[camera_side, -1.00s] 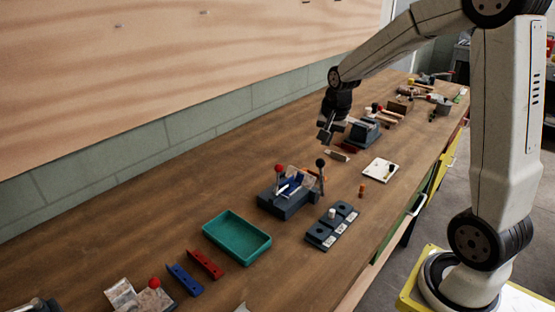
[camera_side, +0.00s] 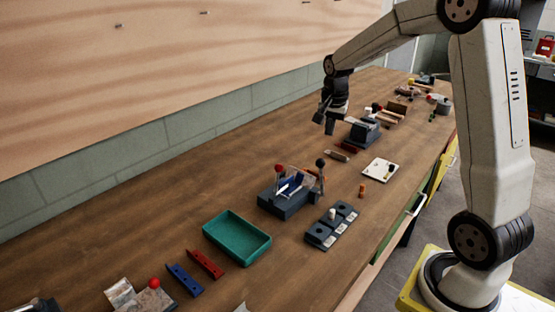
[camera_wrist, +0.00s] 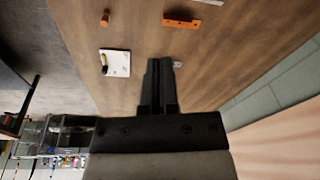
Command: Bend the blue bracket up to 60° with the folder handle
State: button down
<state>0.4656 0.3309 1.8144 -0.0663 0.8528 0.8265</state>
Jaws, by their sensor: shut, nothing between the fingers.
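The folder (camera_side: 284,203) is a dark grey block on the bench in the side view. A red-knobbed handle (camera_side: 279,168) stands at its left and a black-knobbed handle (camera_side: 320,163) at its right. A blue bracket (camera_side: 291,184) sits in the folder between them; its bend angle is too small to read. My gripper (camera_side: 324,124) is shut and empty, in the air above the bench, behind and to the right of the folder. In the wrist view my gripper (camera_wrist: 160,62) shows its two dark fingers together over bare wood.
A teal tray (camera_side: 237,238), a blue strip (camera_side: 185,280) and a red strip (camera_side: 206,264) lie toward the front. A dark block with round recesses (camera_side: 332,226) is right of the folder. A white plate (camera_side: 380,169) lies farther right. A grey machine (camera_side: 363,132) stands beyond my gripper.

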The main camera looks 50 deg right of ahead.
notch_tip(320, 180, down, 7)
jog(key=a, duration=0.3)
jog(key=shift+s, duration=0.2)
dwell(0.4)
jog(key=shift+r, duration=0.1)
